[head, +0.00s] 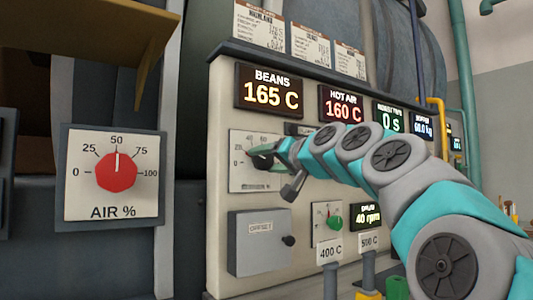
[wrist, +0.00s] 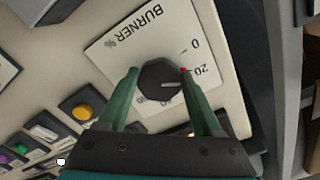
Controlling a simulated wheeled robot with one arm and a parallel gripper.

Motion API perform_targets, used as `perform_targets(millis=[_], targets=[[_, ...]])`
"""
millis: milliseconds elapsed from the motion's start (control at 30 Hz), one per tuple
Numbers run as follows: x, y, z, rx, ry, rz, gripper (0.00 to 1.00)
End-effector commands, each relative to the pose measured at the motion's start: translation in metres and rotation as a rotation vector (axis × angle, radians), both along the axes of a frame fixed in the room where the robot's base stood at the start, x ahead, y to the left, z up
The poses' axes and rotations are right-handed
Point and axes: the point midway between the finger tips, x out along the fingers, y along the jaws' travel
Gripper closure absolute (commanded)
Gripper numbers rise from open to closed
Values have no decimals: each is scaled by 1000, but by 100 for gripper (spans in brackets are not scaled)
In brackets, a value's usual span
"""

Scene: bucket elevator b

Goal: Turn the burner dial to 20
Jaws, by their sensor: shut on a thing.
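The burner dial (wrist: 160,82) is a dark, many-sided knob on a white plate (wrist: 125,40) lettered BURNER %. My gripper (wrist: 163,84) is shut on the knob, with one green finger on each side. In the wrist view the knob's pale line points right, a little below the red mark (wrist: 184,69) beside the 20. The 0 is above the 20, and the fingers hide part of the scale. In the head view my gripper (head: 266,156) covers most of the dial, and its plate (head: 238,178) shows 20, 40 and 60.
Displays (head: 268,91) reading BEANS 165 C and HOT AIR 160 C are above. A grey OFFSET box (head: 258,258) and a small green dial (head: 327,215) are below. A red AIR % dial (head: 117,172) near 50 is at left. Coloured buttons (wrist: 82,112) show in the wrist view.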

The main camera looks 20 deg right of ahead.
Motion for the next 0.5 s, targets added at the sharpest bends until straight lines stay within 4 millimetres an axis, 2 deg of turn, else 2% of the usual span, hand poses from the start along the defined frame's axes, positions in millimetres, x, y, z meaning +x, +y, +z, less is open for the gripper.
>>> perform_targets(millis=[500], targets=[[1, 0, -1, 68, 15, 0, 89]])
